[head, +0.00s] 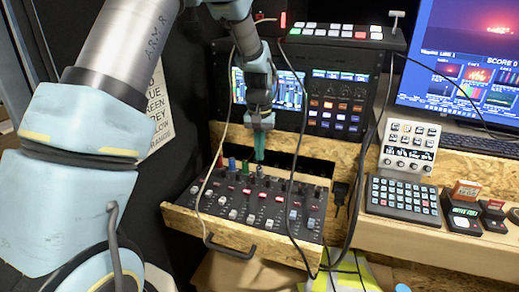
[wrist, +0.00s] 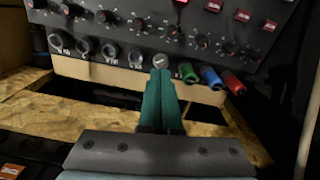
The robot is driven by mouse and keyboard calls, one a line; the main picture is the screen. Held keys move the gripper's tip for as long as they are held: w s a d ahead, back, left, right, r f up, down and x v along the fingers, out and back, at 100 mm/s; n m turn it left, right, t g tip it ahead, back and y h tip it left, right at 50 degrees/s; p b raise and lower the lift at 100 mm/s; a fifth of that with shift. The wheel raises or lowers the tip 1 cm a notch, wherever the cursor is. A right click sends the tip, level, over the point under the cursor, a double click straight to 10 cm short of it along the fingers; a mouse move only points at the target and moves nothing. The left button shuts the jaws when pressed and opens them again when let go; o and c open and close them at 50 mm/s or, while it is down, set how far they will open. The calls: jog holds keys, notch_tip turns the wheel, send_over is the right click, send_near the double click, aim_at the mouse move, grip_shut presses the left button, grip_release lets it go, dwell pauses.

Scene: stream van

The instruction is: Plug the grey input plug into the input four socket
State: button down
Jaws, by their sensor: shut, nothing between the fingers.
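My gripper (head: 259,157) points down over the back edge of the mixer, its teal fingers shut and empty. In the wrist view, the fingertips (wrist: 161,74) are close together just short of the grey plug (wrist: 160,61). The grey plug stands in the socket row beside the green plug (wrist: 187,72), fourth in line after red, blue and green; it appears seated, but its socket is hidden beneath it. It also shows below the fingertips in the head view (head: 259,171). Whether the fingertips touch it is unclear.
The blue plug (wrist: 210,77) and red plug (wrist: 233,83) stand in the same row. Several empty sockets (wrist: 110,50) continue on the other side. The mixer (head: 268,199) sits in a wooden drawer (head: 235,236). A dark loose cable (head: 292,180) hangs across it.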

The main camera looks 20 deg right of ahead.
aim_at(260, 166)
jog(key=shift+f+b, duration=0.3)
jog(key=shift+f, duration=0.55)
jog(key=shift+s+a+f, duration=0.1)
jog(key=shift+f, duration=0.45)
notch_tip(260, 166, up, 3)
jog(key=shift+r+p, duration=0.1)
jog(key=shift+p, duration=1.05)
notch_tip(260, 166, up, 10)
jog(key=b, duration=0.2)
jog(key=shift+r, duration=0.2)
jog(key=shift+p, duration=0.45)
